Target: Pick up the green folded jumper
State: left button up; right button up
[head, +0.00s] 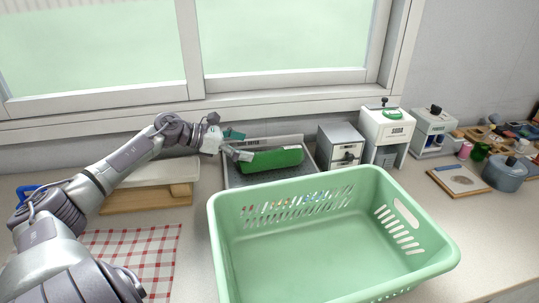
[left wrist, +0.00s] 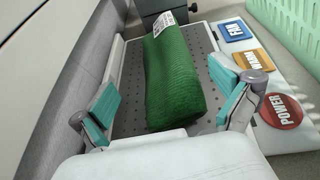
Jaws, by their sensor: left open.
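The green folded jumper (head: 272,159) lies as a rolled bundle on a grey perforated tray (head: 232,178) behind the green basket. In the left wrist view the jumper (left wrist: 173,80) lies lengthwise between the fingers, with a white printed tag at its far end. My left gripper (head: 236,146) is at the jumper's left end. In the left wrist view its teal-padded fingers (left wrist: 165,108) are spread wide, one on each side of the jumper, with gaps showing. Nothing is held. My right gripper is not in view.
A large green basket (head: 225,240) stands empty in front. Right of the tray are a grey box (head: 341,147) and a white machine (head: 386,135). The window ledge (head: 90,128) runs close behind. A red checked cloth (head: 150,245) lies at left. The tray edge has FAN, WARM and POWER labels (left wrist: 281,111).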

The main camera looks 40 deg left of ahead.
aim_at(258, 147)
pick_arm(q)
jog(key=shift+w+d+f+p, duration=0.1)
jog(key=shift+w+d+p, duration=0.25)
jog(key=shift+w, duration=0.2)
jog(key=p+x, duration=0.1)
jog(key=x, duration=0.2)
jog(key=shift+w+f, duration=0.15)
jog(key=shift+w, duration=0.05)
jog(key=shift+w+d+f, duration=0.2)
jog(key=shift+w+f, duration=0.05)
jog(key=shift+f, duration=0.1)
jog(key=c, duration=1)
jog(key=shift+r, duration=0.1)
jog(key=shift+c, duration=0.8)
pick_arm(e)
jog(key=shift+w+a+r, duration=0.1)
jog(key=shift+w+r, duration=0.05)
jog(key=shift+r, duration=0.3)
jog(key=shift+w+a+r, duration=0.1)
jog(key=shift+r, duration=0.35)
